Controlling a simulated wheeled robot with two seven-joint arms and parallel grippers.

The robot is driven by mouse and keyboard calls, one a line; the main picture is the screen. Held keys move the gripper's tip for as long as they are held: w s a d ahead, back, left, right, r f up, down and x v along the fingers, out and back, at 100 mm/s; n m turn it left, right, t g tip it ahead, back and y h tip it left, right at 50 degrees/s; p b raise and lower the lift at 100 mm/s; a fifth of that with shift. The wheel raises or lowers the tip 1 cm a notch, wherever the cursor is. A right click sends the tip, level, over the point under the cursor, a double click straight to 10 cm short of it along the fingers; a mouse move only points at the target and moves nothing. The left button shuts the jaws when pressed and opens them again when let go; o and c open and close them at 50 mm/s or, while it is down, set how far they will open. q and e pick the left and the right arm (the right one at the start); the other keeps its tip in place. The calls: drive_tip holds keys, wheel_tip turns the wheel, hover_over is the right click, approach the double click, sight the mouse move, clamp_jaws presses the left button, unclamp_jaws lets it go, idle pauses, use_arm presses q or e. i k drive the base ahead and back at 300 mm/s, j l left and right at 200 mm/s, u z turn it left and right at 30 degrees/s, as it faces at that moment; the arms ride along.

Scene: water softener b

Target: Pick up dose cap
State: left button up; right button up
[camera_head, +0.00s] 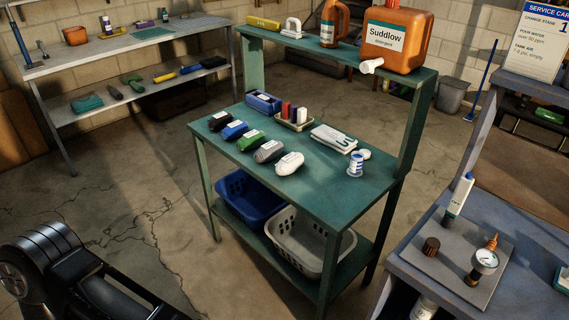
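No part is clearly labelled as the dose cap. A small white cup-like piece with blue bands (355,165) stands upright near the right end of the green bench top (325,200). A small white round piece (364,154) lies just behind it. A white cap or spout (371,65) shows at the lower front of the orange Suddlow detergent jug (397,38) on the raised shelf; I cannot tell whether it is attached. Black parts of my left arm show at the lower left, but its gripper fingers are not visible. My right gripper is not in view.
Several coloured packs, a white mouse-shaped item (290,163) and folded cloths (334,138) lie on the bench. A blue basket (250,199) and a white basket (310,243) sit below. A grey-blue bench (535,255) stands at right. Floor at left is clear.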

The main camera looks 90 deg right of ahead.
sight(357, 162)
drive_tip(key=z, duration=3.4)
drive_tip(key=i+j+u, duration=0.1)
drive_tip(key=j+u, duration=0.25)
